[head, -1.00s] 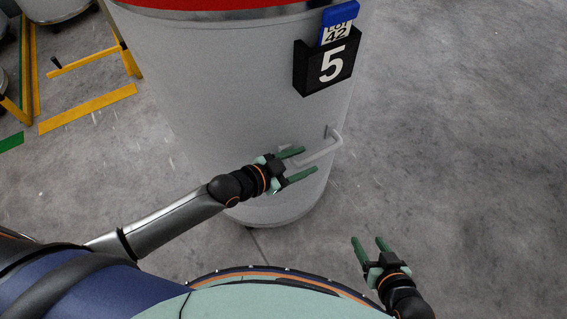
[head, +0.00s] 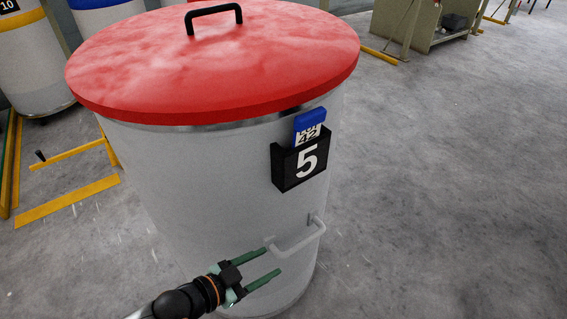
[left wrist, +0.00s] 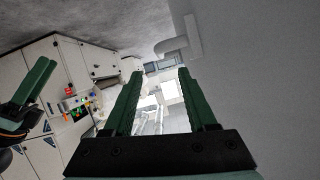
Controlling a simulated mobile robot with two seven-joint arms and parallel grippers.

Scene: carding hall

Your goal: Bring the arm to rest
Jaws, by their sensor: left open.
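My left gripper (head: 271,262) is open and empty, low in the head view, in front of the pale handle (head: 298,238) on the side of the white can (head: 200,190). One fingertip appears close to the handle's left end; I cannot tell whether they touch. In the left wrist view the two green fingers (left wrist: 160,92) stand apart with nothing between them, and the handle (left wrist: 182,42) is beyond them at the upper right. My right gripper is outside the head view; its green fingers (left wrist: 30,90) show at the left of the left wrist view.
The can has a red lid (head: 215,60) with a black handle and a black number 5 holder (head: 300,163) with a blue-topped card (head: 309,126). Yellow floor frames (head: 68,200) lie at left. Floor (head: 440,190) at right is clear.

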